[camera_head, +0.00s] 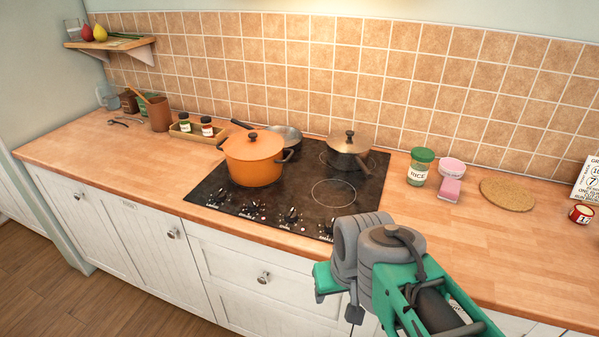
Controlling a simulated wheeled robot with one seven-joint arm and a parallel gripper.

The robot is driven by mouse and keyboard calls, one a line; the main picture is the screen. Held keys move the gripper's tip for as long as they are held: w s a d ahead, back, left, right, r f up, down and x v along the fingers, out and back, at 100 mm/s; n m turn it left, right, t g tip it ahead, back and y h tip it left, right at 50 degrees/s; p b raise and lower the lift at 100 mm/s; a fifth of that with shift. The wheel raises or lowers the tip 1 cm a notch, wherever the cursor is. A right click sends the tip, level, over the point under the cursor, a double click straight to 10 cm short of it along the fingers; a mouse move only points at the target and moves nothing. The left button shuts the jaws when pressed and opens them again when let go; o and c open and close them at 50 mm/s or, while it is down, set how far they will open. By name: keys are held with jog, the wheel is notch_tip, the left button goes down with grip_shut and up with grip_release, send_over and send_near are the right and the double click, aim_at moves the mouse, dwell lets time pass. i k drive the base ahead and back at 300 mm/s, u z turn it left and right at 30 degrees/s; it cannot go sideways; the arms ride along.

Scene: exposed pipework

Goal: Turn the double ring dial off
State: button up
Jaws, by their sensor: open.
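A black glass cooktop (288,200) is set into the wooden counter. Several dark dials stand along its front edge: a left one (218,195), one beside it (253,207), a middle one (291,215) and a right one (327,229) close to my arm. The markings are too small to tell which dial is the double ring one or how each is set. My gripper (354,314) is open, low in front of the counter, right of and below the dials, and apart from them. My grey and green wrist hides most of it.
An orange pot (252,163), a frying pan (284,135) and a lidded saucepan (349,148) stand on the cooktop. White drawers (230,265) line the counter front.

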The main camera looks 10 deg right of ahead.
aim_at(253, 205)
jog(key=z, duration=0.05)
jog(key=k, duration=0.4)
jog(key=u, duration=0.85)
jog(key=i, duration=1.1)
jog(key=z, duration=0.7)
